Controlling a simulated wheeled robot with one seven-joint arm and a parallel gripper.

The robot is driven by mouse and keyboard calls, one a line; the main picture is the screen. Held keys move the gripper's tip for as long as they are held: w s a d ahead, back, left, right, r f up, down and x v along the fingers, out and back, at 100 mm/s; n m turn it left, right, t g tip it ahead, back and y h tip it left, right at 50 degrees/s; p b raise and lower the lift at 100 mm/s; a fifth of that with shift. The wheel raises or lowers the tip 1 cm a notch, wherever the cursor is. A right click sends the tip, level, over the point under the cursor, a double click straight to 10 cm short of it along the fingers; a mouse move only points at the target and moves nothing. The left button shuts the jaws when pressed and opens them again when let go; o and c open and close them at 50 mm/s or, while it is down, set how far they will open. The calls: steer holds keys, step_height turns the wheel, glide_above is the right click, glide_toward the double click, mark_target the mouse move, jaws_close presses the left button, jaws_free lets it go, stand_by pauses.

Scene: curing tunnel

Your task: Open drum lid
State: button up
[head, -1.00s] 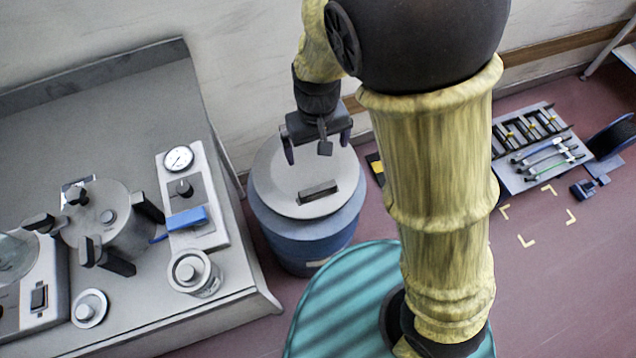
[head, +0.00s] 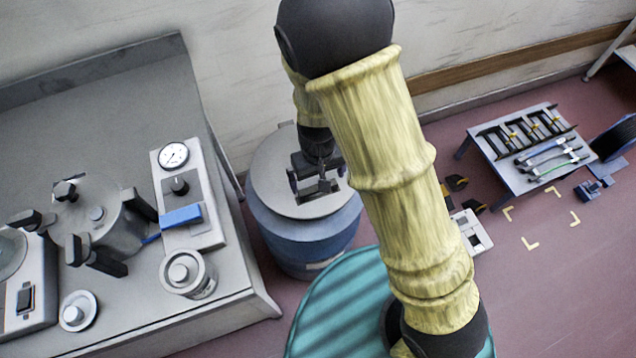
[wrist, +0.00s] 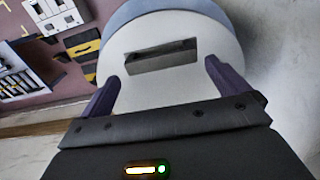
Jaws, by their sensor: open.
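The drum (head: 300,236) is a blue cylinder on the floor beside the bench. Its round grey lid (head: 268,172) lies on top, looking closed. The lid also shows in the wrist view (wrist: 190,82). A raised grey handle (wrist: 160,56) stands on the lid, ahead of the fingertips in the wrist view. My gripper (head: 316,190) is above the lid, close over the handle, with its fingers apart and nothing held. In the wrist view my gripper (wrist: 160,70) has one finger to each side of the handle, with no visible contact. In the head view the gripper partly hides the handle.
A grey bench (head: 100,100) with a pot (head: 98,215) and a gauge panel (head: 188,190) stands left of the drum. A tool table (head: 520,150) stands at the right. A white wall is behind the drum. Open floor lies at the lower right.

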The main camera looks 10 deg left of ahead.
steer(key=shift+f, duration=1.4)
steer(key=c, duration=1)
steer(key=shift+c, duration=0.2)
steer(key=shift+r, duration=0.15)
